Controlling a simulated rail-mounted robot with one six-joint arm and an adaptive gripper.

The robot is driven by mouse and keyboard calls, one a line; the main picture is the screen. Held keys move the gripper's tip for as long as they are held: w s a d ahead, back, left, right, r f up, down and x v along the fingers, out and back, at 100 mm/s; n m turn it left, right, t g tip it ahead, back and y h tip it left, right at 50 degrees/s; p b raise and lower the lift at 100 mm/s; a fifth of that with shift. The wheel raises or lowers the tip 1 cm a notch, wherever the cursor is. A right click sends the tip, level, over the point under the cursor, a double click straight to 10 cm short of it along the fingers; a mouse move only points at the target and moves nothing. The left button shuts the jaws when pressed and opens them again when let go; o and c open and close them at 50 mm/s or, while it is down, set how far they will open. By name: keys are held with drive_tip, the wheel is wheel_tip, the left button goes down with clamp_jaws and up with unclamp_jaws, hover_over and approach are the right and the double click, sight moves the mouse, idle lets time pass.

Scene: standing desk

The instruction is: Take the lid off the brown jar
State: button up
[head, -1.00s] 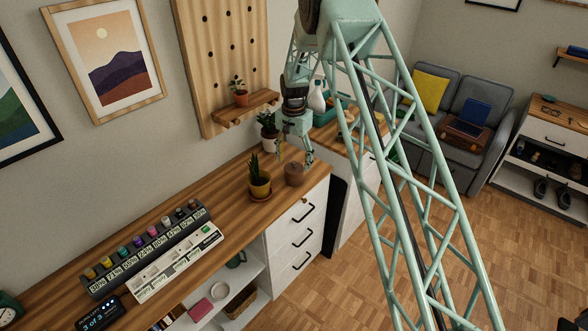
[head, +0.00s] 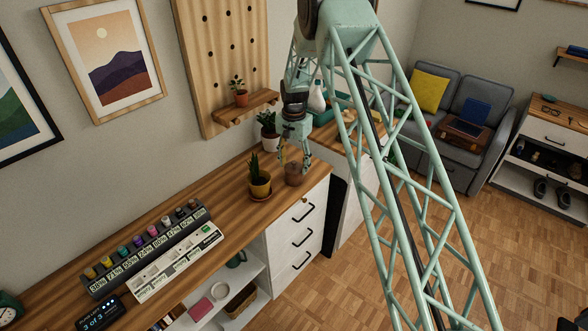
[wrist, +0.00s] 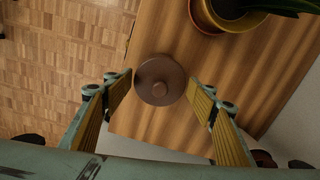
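The brown jar (head: 294,177) stands upright on the wooden desktop near its right end. Its lid with a round knob (wrist: 159,88) is on top, seen from above in the wrist view. My gripper (head: 294,164) is right above the jar, pointing down. In the wrist view my gripper (wrist: 168,92) is open, with one yellow-padded finger on each side of the lid and a gap on both sides. The fingers do not appear to touch the jar. The jar's body is mostly hidden under the lid in the wrist view.
A snake plant in a yellow pot (head: 260,187) stands close to the left of the jar; its pot also shows in the wrist view (wrist: 205,14). A white-potted plant (head: 268,128) is behind. The desktop edge (wrist: 130,50) lies close beside the jar.

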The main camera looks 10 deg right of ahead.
sight(294, 162)
drive_tip(key=c, duration=0.5)
drive_tip(key=shift+o, duration=0.2)
drive_tip(key=shift+r, duration=0.1)
drive_tip(key=shift+r, duration=1.55)
drive_tip(key=shift+s+r, duration=0.15)
drive_tip(key=shift+s, duration=0.05)
drive_tip(key=s+r+b, duration=0.1)
drive_tip(key=s, duration=1.4)
drive_tip(key=shift+s+d+r, duration=0.2)
drive_tip(key=shift+s+d, duration=0.1)
drive_tip(key=shift+f, duration=0.1)
